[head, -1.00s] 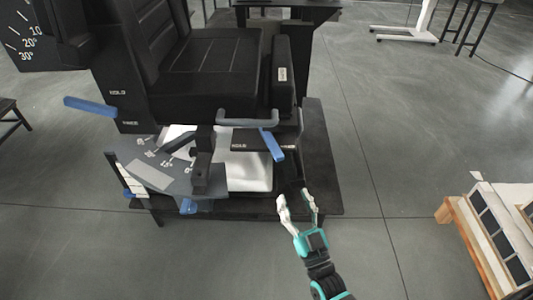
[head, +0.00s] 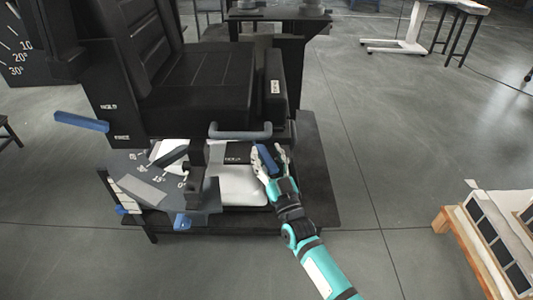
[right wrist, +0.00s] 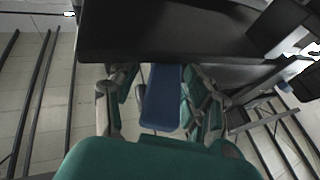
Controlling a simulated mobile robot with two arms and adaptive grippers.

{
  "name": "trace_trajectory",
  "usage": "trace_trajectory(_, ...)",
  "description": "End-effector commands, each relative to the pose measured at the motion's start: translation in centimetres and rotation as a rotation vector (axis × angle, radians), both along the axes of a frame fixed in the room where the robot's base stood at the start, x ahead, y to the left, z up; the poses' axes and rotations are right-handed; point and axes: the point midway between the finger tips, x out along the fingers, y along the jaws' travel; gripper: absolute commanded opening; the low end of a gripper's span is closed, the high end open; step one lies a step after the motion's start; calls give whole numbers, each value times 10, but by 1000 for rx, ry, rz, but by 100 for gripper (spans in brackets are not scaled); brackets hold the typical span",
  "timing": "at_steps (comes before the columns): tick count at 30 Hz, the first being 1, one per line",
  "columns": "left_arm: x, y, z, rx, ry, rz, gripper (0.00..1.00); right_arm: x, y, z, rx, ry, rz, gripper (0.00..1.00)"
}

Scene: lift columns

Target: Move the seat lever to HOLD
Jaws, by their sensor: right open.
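The seat lever is a blue handle (head: 267,158) below the front of the black seat (head: 205,75). A dark label plate (head: 236,157) with HOLD-like lettering lies just left of it. My right gripper (head: 271,162) is open, with its fingers on either side of the blue handle. In the right wrist view the blue handle (right wrist: 162,97) lies between the two open fingers (right wrist: 160,105), with slight gaps visible. Part of the handle is hidden by the fingers in the head view. My left gripper is not in view.
Another blue lever (head: 82,121) sticks out at the seat's left side. A grey bar (head: 240,131) runs under the seat front. A dial plate (head: 150,180) with angle marks stands at left. A wooden-framed rack (head: 485,235) is at lower right; floor between is clear.

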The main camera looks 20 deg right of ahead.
Motion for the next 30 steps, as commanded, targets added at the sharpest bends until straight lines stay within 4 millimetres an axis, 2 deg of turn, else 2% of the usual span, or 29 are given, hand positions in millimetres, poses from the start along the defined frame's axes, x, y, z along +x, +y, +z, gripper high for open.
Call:
trace_trajectory(4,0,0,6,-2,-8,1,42,7,1,3,0,0,0,48)
trace_trajectory(12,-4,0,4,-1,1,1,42,8,1,3,0,0,0,47)
trace_trajectory(23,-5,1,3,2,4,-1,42,7,0,3,0,0,-1,0)
trace_trajectory(30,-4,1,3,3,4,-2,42,7,-1,3,-1,0,-4,0)
